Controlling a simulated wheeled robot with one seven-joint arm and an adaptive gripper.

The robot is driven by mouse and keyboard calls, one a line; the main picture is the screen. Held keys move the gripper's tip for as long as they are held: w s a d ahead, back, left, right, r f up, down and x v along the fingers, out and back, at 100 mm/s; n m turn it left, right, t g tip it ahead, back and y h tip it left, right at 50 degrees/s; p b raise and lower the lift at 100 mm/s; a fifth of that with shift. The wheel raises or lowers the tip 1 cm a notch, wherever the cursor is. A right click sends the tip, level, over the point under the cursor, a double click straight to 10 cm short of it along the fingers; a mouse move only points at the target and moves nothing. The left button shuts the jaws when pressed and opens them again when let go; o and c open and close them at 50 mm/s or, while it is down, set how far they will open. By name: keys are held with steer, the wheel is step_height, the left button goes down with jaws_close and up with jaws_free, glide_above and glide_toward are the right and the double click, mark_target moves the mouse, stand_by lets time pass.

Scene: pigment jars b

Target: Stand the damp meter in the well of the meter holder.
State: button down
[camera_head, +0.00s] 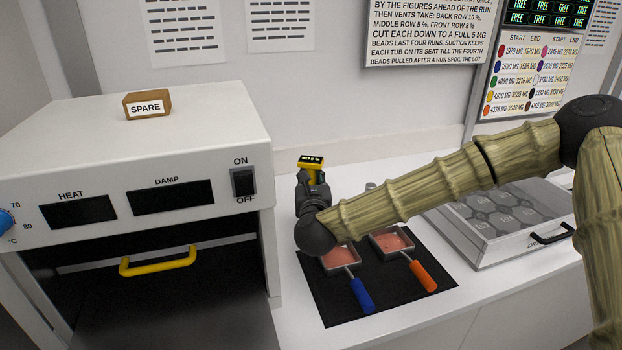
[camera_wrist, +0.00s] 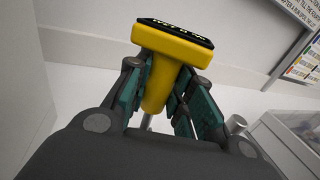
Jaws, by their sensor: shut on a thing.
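The damp meter (camera_head: 312,162) is yellow with a dark display on top, and it stands roughly upright in my gripper (camera_head: 314,187), over the white counter to the right of the oven. In the wrist view the meter (camera_wrist: 160,62) shows its wide yellow head and tapered handle between the green pads of my gripper (camera_wrist: 160,92), which is shut on the handle. A thin metal probe (camera_wrist: 149,121) shows below the handle. I cannot clearly make out the meter holder or its well. A small grey metal piece (camera_head: 371,186) shows behind my arm, and I cannot tell what it is.
The white oven (camera_head: 130,140) stands at the left with a yellow handle (camera_head: 158,261). A black mat (camera_head: 325,290) holds two trays with pink contents, one blue-handled and one orange-handled. A clear-topped drawer box (camera_head: 500,250) stands at the right. The wall is close behind.

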steer(key=shift+f+b, duration=3.15)
steer(key=shift+f, duration=0.2)
stand_by(0.8)
steer(key=c, duration=1.2)
jaws_free()
steer(key=shift+o, duration=0.2)
steer(key=shift+s, duration=0.1)
steer(key=s, duration=1.1)
steer(key=shift+s+d+r, duration=0.1)
steer(key=shift+s+d, duration=0.2)
steer(key=shift+s, duration=0.1)
